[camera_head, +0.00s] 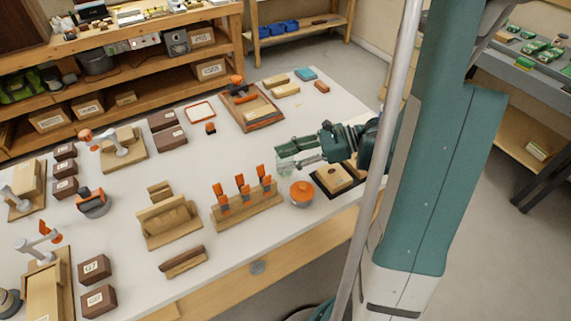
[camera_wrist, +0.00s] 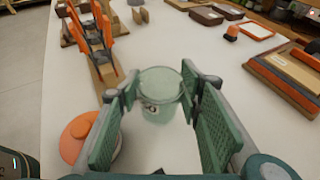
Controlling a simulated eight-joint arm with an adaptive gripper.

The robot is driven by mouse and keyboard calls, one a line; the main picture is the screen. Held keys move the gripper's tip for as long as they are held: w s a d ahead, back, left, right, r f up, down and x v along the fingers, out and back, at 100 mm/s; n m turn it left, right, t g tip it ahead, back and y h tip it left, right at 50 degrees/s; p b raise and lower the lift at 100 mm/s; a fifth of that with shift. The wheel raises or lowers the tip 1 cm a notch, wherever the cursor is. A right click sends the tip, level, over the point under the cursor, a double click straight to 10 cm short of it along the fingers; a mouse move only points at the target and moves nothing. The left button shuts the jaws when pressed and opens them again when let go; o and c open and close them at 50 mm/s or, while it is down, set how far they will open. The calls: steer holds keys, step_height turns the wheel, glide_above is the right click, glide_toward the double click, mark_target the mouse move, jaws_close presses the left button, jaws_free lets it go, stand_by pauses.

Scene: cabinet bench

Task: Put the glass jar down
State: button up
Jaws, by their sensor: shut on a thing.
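The glass jar (camera_wrist: 160,92) is a clear, pale green cylinder with a small dark marking. It is between the green finger pads of my gripper (camera_wrist: 158,105) in the wrist view, with the pads shut on its sides. In the head view, my gripper (camera_head: 297,154) reaches left over the white table, and the jar (camera_head: 286,167) shows only faintly at its fingertips. The jar looks about upright. I cannot tell whether its base touches the table or is a little above it.
A round orange-topped container (camera_head: 302,194) stands just in front of my gripper. A wooden rack with orange-handled tools (camera_head: 246,207) is to its left, and a wooden block on a dark base (camera_head: 340,178) to its right. The white tabletop (camera_head: 235,158) is bare left of the gripper.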

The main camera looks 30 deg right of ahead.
steer(key=shift+f+b, duration=0.3)
steer(key=shift+f, duration=0.95)
steer(key=shift+f, duration=0.15)
steer(key=o, duration=0.9)
steer(key=shift+r, duration=0.2)
steer(key=shift+p+v, duration=0.3)
steer(key=shift+v, duration=0.75)
steer(key=shift+p+v, duration=1.1)
steer(key=shift+v, duration=3.85)
